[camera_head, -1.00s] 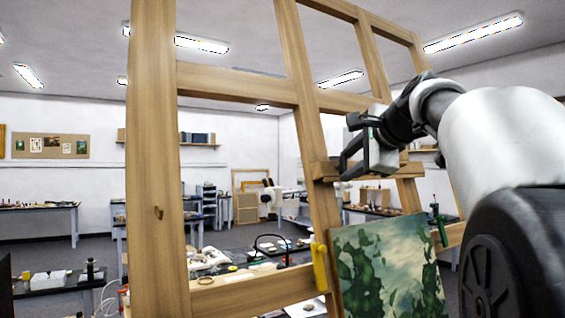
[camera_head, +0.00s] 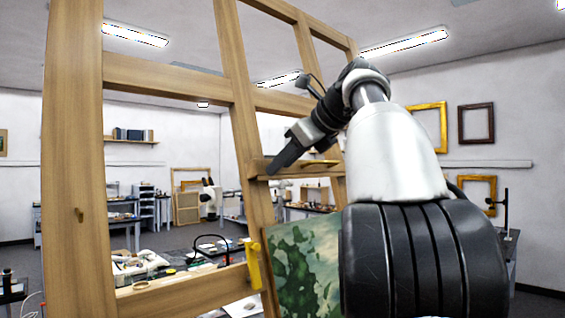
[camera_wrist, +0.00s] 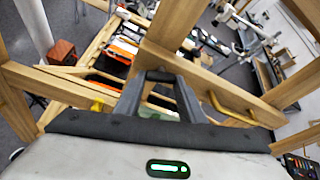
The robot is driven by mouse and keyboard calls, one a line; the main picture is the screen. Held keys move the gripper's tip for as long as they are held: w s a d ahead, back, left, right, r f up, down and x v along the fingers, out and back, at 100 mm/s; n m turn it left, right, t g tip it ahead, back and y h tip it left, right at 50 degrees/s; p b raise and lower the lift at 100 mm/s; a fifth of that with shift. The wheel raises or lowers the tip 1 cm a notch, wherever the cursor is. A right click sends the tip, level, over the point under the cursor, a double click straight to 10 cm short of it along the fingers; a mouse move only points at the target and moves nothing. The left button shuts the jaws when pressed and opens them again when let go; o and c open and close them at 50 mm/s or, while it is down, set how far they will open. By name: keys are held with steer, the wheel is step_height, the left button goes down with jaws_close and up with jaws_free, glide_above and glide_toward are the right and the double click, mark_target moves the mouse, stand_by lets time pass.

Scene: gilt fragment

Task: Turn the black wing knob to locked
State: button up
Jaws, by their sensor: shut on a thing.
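My gripper (camera_head: 282,160) is at the ledge (camera_head: 297,168) across a wooden easel post, seen almost edge-on in the head view. In the wrist view its two dark fingers (camera_wrist: 164,80) converge on a short dark piece, which looks like the black wing knob (camera_wrist: 160,75), in front of the wooden beams. The fingers are shut on it and cover most of it. In the head view the knob is hidden behind my gripper, and its lock marking cannot be read.
The tall wooden easel frame (camera_head: 75,150) fills the left. A green painting (camera_head: 302,262) leans below my arm, beside a yellow handle (camera_head: 252,265). Cluttered benches stand behind. Picture frames (camera_head: 475,123) hang on the right wall.

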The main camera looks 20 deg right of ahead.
steer(key=shift+r+m+y, duration=0.15)
steer(key=shift+m+y, duration=0.45)
steer(key=shift+m, duration=0.9)
steer(key=o, duration=1)
steer(key=shift+o, duration=0.2)
